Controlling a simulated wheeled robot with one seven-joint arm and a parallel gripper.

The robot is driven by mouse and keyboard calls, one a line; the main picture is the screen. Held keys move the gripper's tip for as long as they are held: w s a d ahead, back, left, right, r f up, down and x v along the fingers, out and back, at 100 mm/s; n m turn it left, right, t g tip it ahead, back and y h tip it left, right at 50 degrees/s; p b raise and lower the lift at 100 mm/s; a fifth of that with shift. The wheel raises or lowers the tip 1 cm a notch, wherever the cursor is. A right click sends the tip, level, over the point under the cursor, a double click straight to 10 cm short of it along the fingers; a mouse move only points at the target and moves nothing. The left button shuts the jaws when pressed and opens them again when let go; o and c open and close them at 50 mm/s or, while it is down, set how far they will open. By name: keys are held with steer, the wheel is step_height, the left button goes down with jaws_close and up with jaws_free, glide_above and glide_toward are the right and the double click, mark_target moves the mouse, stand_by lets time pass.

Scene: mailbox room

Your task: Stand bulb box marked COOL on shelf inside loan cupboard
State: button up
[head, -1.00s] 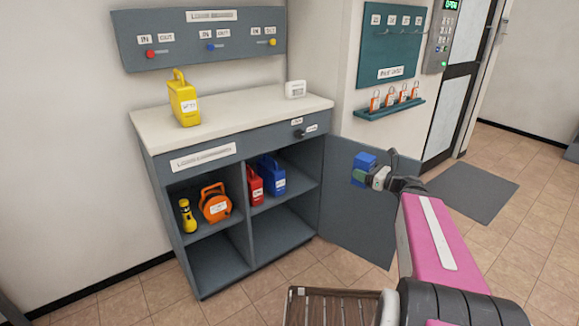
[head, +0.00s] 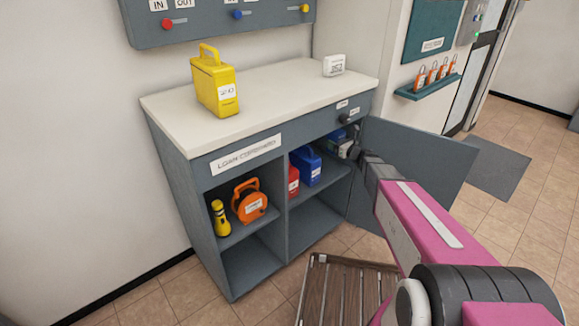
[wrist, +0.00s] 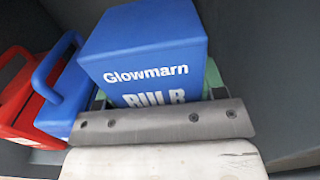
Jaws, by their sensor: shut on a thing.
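A blue bulb box (wrist: 145,55) marked "Glowmarn BULB" fills the middle of the wrist view. My gripper (wrist: 156,88) is shut on it, with greenish finger pads at its sides. The word COOL is not readable. In the head view the box (head: 338,139) is small and partly hidden by my gripper (head: 345,147), at the right end of the cupboard's upper right opening. The loan cupboard (head: 183,196) stands open. Its shelf (head: 324,189) holds a blue case (head: 306,168) and a red case (head: 293,180) left of the box. Whether the box touches the shelf cannot be told.
A torch (head: 220,218) and an orange reel (head: 249,203) sit in the left compartment. A yellow case (head: 214,88) and a white device (head: 334,66) stand on the countertop (head: 270,92). A slatted wooden thing (head: 340,290) is on the floor.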

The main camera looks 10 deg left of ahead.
steer(key=shift+w+a+f, duration=0.3)
steer(key=shift+w+a, duration=0.05)
steer(key=shift+a, duration=0.25)
steer(key=shift+w+a+f, duration=0.3)
steer(key=shift+w+a, duration=0.05)
steer(key=shift+a, duration=0.2)
steer(key=shift+a+f, duration=0.15)
steer(key=shift+f, duration=0.25)
glide_above(327, 168)
step_height(327, 168, down, 9)
steer(key=shift+f, duration=0.1)
steer(key=shift+f, duration=0.1)
steer(key=o, duration=0.9)
steer(key=shift+o, duration=0.2)
steer(key=shift+s, duration=0.1)
